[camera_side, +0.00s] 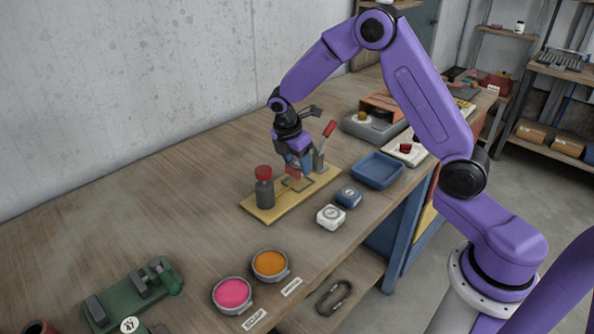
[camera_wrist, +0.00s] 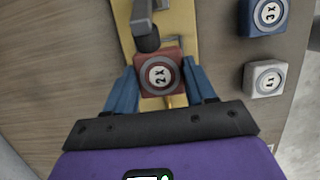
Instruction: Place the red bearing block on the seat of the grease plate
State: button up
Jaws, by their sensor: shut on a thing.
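The red bearing block (camera_wrist: 174,58) is between the blue fingers of my gripper (camera_wrist: 161,84) in the wrist view, its round "2X" label facing the camera. My gripper (camera_side: 297,164) is shut on it. In the side view the red block (camera_side: 292,171) shows partly below the fingers, over the yellow grease plate (camera_side: 262,214). The seat (camera_side: 300,184), a thin outlined frame on the plate, is directly below and partly hidden. I cannot tell whether block and seat touch. The plate (camera_wrist: 179,22) also shows behind the block in the wrist view.
A blue block (camera_side: 348,197), a white block (camera_side: 330,217) and a blue tray (camera_side: 377,170) are to the right. Pink (camera_side: 232,294) and orange (camera_side: 269,265) pots sit in front.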

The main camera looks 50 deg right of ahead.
aim_at(295, 165)
jog(key=shift+f, duration=1.5)
jog(key=shift+f, duration=0.2)
jog(key=o, duration=1.4)
jog(key=shift+c, duration=0.2)
jog(key=shift+r, duration=0.1)
jog(key=v, duration=1.1)
jog(key=s+a+r+m, duration=0.1)
jog(key=s+a+r, duration=0.2)
jog(key=s+a, duration=0.45)
jog(key=s+d+m+y, duration=0.2)
jog(key=s+m+y, duration=0.1)
jog(key=s, duration=2.4)
jog(key=shift+s+d+m, duration=0.2)
jog(key=shift+s+m, duration=0.15)
jog(key=shift+m, duration=0.35)
